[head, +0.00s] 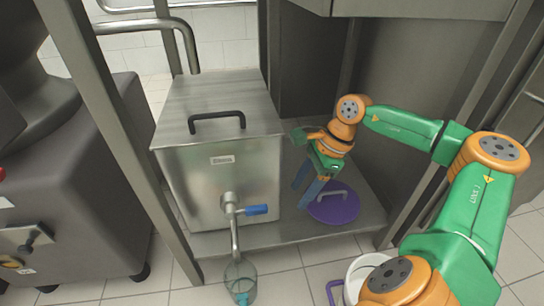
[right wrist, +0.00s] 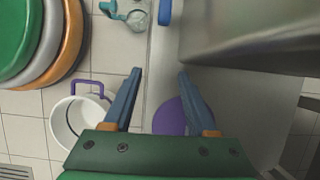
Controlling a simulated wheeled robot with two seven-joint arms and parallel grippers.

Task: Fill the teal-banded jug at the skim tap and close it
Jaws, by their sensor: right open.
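A steel tank (head: 222,180) with a small label, too blurred to read surely, has a tap (head: 230,203) on its front. Its blue lever (head: 256,210) points right; it also shows at the top of the right wrist view (right wrist: 165,12). A clear jug (head: 240,281) with teal parts is below the spout; its teal handle (right wrist: 112,10) shows in the right wrist view. I cannot tell its fill level. My left gripper is out of view.
A purple lid (head: 335,205) lies on the steel shelf (head: 300,232) beside the tank, near my right gripper. A white bucket (head: 358,268) with a purple handle stands on the tiled floor at front. Steel posts flank the tank; a grey machine (head: 85,190) stands left.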

